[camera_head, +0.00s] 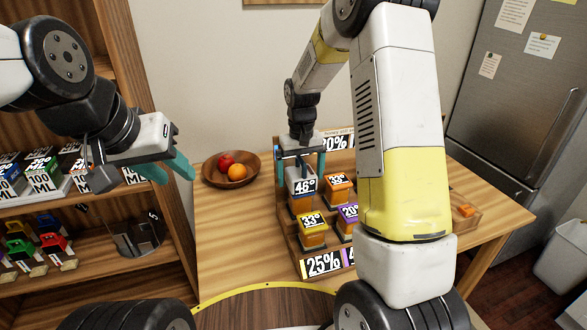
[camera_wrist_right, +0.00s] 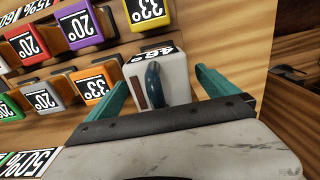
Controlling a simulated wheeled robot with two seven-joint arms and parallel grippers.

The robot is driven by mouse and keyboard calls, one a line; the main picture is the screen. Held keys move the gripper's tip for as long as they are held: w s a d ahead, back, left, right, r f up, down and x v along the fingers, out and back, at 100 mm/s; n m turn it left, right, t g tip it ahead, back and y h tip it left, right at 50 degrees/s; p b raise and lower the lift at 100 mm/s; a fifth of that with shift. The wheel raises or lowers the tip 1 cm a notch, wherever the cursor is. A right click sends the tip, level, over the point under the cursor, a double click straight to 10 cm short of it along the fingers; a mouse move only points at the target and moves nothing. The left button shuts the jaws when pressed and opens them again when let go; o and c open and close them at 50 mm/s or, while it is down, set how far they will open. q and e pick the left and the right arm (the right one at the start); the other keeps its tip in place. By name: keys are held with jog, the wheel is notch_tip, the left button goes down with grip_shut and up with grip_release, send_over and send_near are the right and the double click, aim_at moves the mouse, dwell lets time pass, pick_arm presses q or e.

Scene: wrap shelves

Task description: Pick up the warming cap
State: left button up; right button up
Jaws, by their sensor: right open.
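A light grey cap labelled 46° (camera_head: 303,187) sits on the small stepped rack on the table. It also shows in the wrist view (camera_wrist_right: 172,70), with a dark blue raised piece and a brown strip on its near face. My right gripper (camera_head: 306,166) is open above this cap, its teal fingers on either side. The wrist view shows the fingers apart, with a visible gap on the right side of the cap. Which cap is the warming cap is not clear from the labels. My left gripper (camera_head: 168,170) is open and empty, beside the left shelf.
A wooden bowl (camera_head: 212,176) with fruit stands left of the rack. Wooden shelves (camera_head: 130,270) with boxes stand at left, a fridge (camera_head: 500,130) at right.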

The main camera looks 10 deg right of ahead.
jog(key=shift+f, duration=0.5)
jog(key=c, duration=2.1)
jog(key=shift+r, duration=0.15)
